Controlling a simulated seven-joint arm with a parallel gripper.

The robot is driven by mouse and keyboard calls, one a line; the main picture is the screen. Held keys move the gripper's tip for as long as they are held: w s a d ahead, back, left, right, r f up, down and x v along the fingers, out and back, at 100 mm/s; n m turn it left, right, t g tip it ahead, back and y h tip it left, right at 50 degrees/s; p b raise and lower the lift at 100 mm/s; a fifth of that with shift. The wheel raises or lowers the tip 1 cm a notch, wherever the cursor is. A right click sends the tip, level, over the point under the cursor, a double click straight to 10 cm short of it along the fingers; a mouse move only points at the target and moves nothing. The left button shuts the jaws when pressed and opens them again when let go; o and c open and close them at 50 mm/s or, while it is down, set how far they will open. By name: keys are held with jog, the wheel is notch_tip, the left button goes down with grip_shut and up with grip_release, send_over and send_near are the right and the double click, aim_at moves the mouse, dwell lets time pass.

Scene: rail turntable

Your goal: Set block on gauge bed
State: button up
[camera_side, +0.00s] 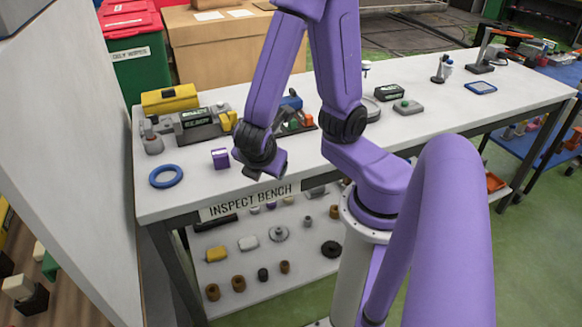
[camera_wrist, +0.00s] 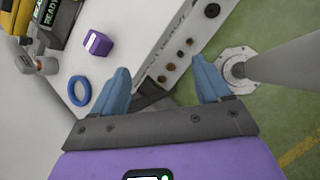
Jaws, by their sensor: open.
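A small purple block (camera_side: 220,158) stands on the white bench top near its front edge, left of my gripper. It also shows in the wrist view (camera_wrist: 97,43), ahead and left of the fingers. A grey gauge with a dark display (camera_side: 198,122) stands behind the block; its bed is hard to make out at this size. In the wrist view part of the gauge (camera_wrist: 48,12) shows at the top left edge. My gripper (camera_wrist: 163,85) is open and empty, its two blue fingers apart, over the bench's front edge. The fingertips are hardly visible in the side view.
A blue ring (camera_side: 166,176) lies left of the block. A yellow case (camera_side: 170,98) stands behind the gauge, and a grey knobbed piece (camera_side: 152,144) at its left. A fixture with coloured buttons (camera_side: 296,123) stands behind my arm. The bench front around the block is clear.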

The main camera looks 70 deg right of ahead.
jog(key=s+a+r+m+g+y, duration=0.2)
jog(key=s+a+r+m+y, duration=0.2)
jog(key=s+y, duration=0.2)
jog(key=shift+s+a+r+m+g+y, duration=0.15)
jog(key=shift+s+r+m+g+y, duration=0.2)
jog(key=shift+s, duration=0.85)
jog(key=shift+s+a+r+y, duration=0.25)
jog(key=shift+s+r+y, duration=0.05)
jog(key=shift+s+y, duration=0.05)
jog(key=shift+w, duration=0.1)
